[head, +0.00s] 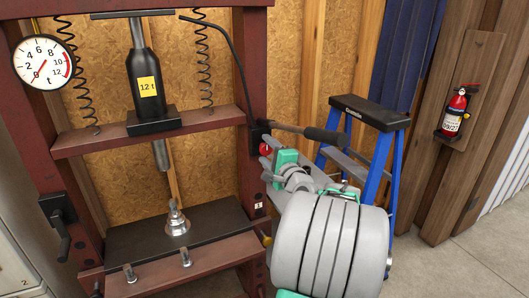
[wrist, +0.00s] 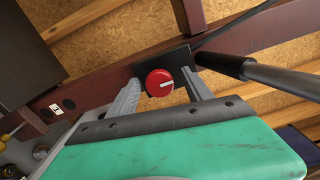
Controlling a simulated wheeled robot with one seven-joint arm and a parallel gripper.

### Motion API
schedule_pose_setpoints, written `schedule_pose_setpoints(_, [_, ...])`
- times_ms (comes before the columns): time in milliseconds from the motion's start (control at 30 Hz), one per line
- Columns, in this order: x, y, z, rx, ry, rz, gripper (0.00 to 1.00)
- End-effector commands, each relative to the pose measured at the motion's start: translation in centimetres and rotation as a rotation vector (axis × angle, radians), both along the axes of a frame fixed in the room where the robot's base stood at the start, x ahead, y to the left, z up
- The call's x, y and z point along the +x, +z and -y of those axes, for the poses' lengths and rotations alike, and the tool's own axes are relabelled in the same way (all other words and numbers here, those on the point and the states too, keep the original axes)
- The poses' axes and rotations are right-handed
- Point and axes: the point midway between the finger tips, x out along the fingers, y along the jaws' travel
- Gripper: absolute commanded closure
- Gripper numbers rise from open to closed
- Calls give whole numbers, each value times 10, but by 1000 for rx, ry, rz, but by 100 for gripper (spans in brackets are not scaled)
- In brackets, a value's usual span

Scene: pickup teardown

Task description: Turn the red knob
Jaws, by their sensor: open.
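The red knob (wrist: 160,83) is round with a pale pointer line, set on a dark plate on the press frame. In the wrist view it sits between the two grey fingers of my gripper (wrist: 164,90), which are apart, one on each side. I cannot tell whether either finger touches it. In the head view only part of the red knob (head: 265,149) shows, at the right post of the press, beside my gripper (head: 268,158). My arm hides much of that area.
The dark red press (head: 255,80) carries a 12 t jack (head: 146,75) and a dial gauge (head: 43,62). A black lever handle (head: 322,135) juts out right of the knob. A blue stepladder (head: 380,160) stands behind my arm. A fire extinguisher (head: 454,112) hangs at right.

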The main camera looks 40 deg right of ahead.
Motion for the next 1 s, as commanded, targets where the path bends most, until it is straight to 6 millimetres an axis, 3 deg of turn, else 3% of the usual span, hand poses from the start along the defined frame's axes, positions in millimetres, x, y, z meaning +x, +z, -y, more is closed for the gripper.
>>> schedule_pose_setpoints(167, [-10,-1,-1,0,-4,-1,41])
schedule_pose_setpoints(500, [-69,-2,-19,0,-4,0,41])
schedule_pose_setpoints(1000, [-73,0,-22,-20,0,-6,41])
